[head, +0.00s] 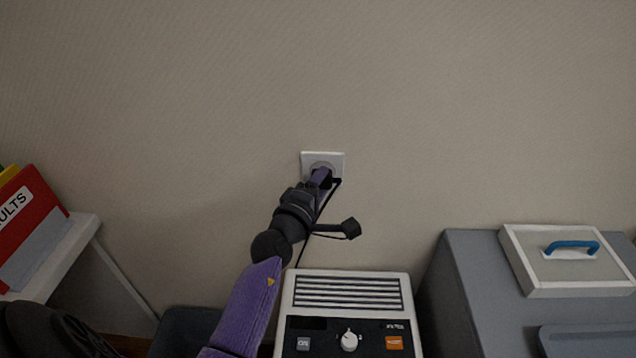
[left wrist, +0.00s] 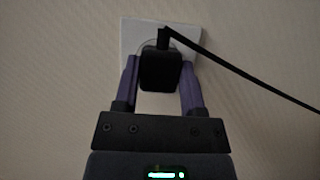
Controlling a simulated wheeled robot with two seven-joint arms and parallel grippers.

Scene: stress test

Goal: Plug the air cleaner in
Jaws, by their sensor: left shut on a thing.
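The white wall socket (head: 309,159) is on the wall in the middle of the head view. It also shows in the left wrist view (left wrist: 131,40), behind the plug. My left gripper (head: 322,178) is at the socket, shut on the black plug (left wrist: 160,69), which sits between its two purple fingers in the left wrist view. The plug is right in front of the socket face; I cannot tell how far it is in. A black cord (left wrist: 245,75) runs from the plug. The air cleaner (head: 349,292), a white box with a dark control panel, stands below the socket. My right gripper is not in view.
A grey cabinet (head: 468,290) stands right of the air cleaner, with a white-framed panel with a blue handle (head: 572,246) on top. A white table (head: 77,232) with a red binder (head: 38,210) is at the left. The wall around the socket is bare.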

